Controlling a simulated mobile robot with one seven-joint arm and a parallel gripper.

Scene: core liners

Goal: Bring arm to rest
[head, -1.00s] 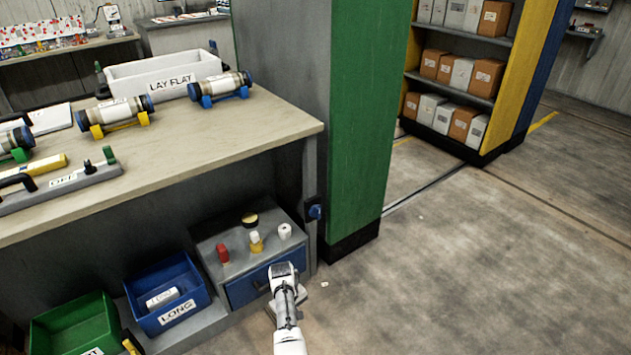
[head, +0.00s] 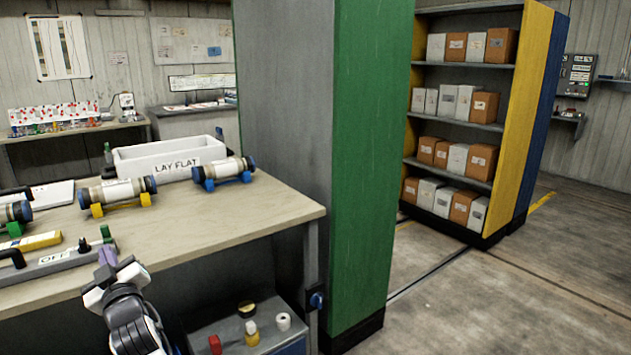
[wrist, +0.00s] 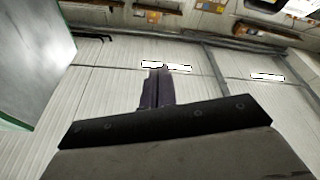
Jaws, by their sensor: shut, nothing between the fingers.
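My gripper (head: 108,256) is in the lower left of the head view, raised in front of the workbench (head: 270,228) edge. Its dark purple fingers are together, with nothing between them. In the wrist view the closed fingers (wrist: 157,88) stick out past a dark bar, against a pale panelled background with bright light strips. My arm comes up from the bottom of the head view, its dark wrist joint below the gripper. The gripper overlaps the bench front in the picture; I cannot tell how far apart they are.
The bench carries a white LAY FLAT bin (head: 165,160), core liners on cradles (head: 222,172) and a grey OFF panel (head: 55,262). Below stands a grey cabinet with a red bottle (head: 215,344). A green pillar (head: 370,170) and a box shelf (head: 460,125) stand right, beside open floor.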

